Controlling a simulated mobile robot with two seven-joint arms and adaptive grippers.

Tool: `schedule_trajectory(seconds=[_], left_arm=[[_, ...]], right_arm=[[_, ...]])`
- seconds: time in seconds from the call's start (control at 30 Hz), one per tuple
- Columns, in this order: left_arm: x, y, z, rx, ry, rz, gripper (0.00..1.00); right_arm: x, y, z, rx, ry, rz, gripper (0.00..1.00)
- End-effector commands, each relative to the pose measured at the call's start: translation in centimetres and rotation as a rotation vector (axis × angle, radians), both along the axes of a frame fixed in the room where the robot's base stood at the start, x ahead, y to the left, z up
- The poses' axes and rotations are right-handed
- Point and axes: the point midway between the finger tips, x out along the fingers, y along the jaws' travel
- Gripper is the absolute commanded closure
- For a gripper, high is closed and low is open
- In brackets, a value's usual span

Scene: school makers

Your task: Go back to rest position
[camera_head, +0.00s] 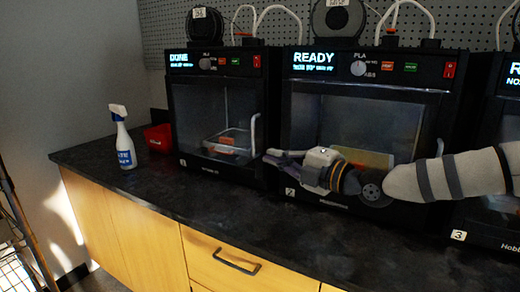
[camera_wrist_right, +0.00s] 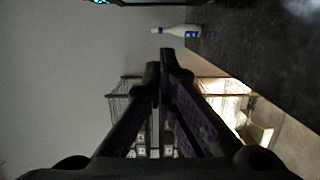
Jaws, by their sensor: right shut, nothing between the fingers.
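My right gripper (camera_head: 270,156) reaches in from the right, in front of the middle printer, with its fingers pointing left. It is shut and empty. In the right wrist view its two fingers (camera_wrist_right: 162,62) meet at the tips. The left printer (camera_head: 215,118) reads DONE and has a pale frame and an orange piece inside. The middle printer (camera_head: 372,85) reads READY, and my arm hides part of its front. My left gripper does not show.
A white spray bottle (camera_head: 123,140) and a red bin (camera_head: 158,138) stand at the left of the dark counter (camera_head: 190,205). The bottle also shows in the wrist view (camera_wrist_right: 180,31). A third printer (camera_head: 508,110) is cut off at right. A wire rack (camera_head: 15,265) stands at lower left.

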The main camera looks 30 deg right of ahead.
Motion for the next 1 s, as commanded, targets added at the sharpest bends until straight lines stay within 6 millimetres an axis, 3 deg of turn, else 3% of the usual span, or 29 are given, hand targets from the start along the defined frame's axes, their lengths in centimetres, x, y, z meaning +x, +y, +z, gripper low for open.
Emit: schedule_trajectory(seconds=[0.17,0.27,0.37,0.47,0.57,0.67,0.73,0.83,0.9,1.0], left_arm=[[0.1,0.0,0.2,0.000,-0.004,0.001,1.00],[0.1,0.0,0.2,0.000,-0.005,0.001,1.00],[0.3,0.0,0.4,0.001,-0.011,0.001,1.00],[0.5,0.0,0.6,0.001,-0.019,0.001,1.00],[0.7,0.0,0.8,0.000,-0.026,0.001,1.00],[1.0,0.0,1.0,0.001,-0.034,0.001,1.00],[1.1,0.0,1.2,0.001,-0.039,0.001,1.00],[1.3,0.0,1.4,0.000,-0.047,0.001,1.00],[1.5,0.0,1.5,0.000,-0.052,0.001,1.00],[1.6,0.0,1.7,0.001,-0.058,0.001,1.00]], right_arm=[[-0.5,-0.3,-0.1,0.000,0.002,0.001,1.00],[-0.8,1.2,-2.1,0.048,0.075,0.021,1.00],[-2.5,5.4,-7.9,0.211,0.317,0.056,1.00],[-6.5,9.7,-15.7,0.419,0.655,0.025,1.00],[-11.9,12.7,-22.8,0.593,0.977,-0.084,1.00],[-19.1,14.4,-29.2,0.737,1.283,-0.284,1.00],[-25.1,14.7,-32.9,0.814,1.473,-0.484,1.00],[-34.1,13.7,-36.7,0.879,1.666,-0.838,1.00],[-39.8,12.3,-37.9,0.892,1.727,-1.095,1.00],[-46.1,10.0,-38.3,0.886,1.721,-1.408,1.00]])
